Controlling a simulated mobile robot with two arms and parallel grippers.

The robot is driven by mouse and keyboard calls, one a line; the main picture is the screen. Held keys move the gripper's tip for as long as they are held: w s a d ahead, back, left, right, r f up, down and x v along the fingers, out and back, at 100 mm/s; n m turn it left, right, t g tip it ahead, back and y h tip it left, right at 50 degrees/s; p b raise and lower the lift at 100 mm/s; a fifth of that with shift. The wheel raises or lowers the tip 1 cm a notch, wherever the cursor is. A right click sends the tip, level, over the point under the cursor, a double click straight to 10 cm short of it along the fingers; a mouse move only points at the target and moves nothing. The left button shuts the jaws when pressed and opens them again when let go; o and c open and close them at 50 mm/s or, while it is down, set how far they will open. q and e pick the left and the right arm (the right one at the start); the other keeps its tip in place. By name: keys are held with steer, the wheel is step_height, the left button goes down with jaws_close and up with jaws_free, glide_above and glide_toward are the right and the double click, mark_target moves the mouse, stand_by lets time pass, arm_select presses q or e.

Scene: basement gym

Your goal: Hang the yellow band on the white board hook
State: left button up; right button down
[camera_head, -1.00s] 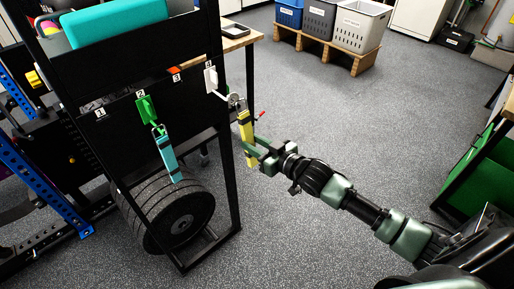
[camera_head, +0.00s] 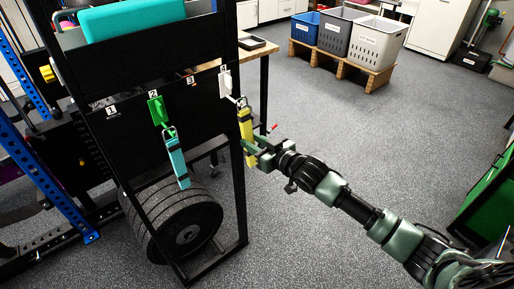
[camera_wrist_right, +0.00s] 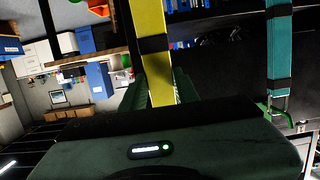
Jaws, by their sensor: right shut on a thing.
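My right gripper (camera_head: 250,152) is shut on the yellow band (camera_head: 246,122), which hangs upright with its metal ring at the top. The band also fills the middle of the right wrist view (camera_wrist_right: 150,45), between the fingers. The white hook (camera_head: 226,82) is on the black board (camera_head: 190,100) under label 4. The band's ring is close to the tip of this hook; I cannot tell whether the ring is around it. My left gripper is not in view.
A teal band (camera_head: 177,160) hangs from the green hook (camera_head: 157,112) under label 2; it also shows at right in the wrist view (camera_wrist_right: 279,50). Weight plates (camera_head: 185,225) stand below the board. A wooden table (camera_head: 258,52) stands behind.

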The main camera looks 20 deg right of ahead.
steer(key=shift+b+x, duration=0.75)
steer(key=shift+x, duration=0.35)
steer(key=shift+w+a+f+b, duration=0.2)
steer(key=shift+w+f+b, duration=0.2)
steer(key=shift+w+f, duration=0.25)
steer(key=c, duration=1)
jaws_free()
steer(key=shift+o, duration=0.2)
steer(key=shift+s+f, duration=0.1)
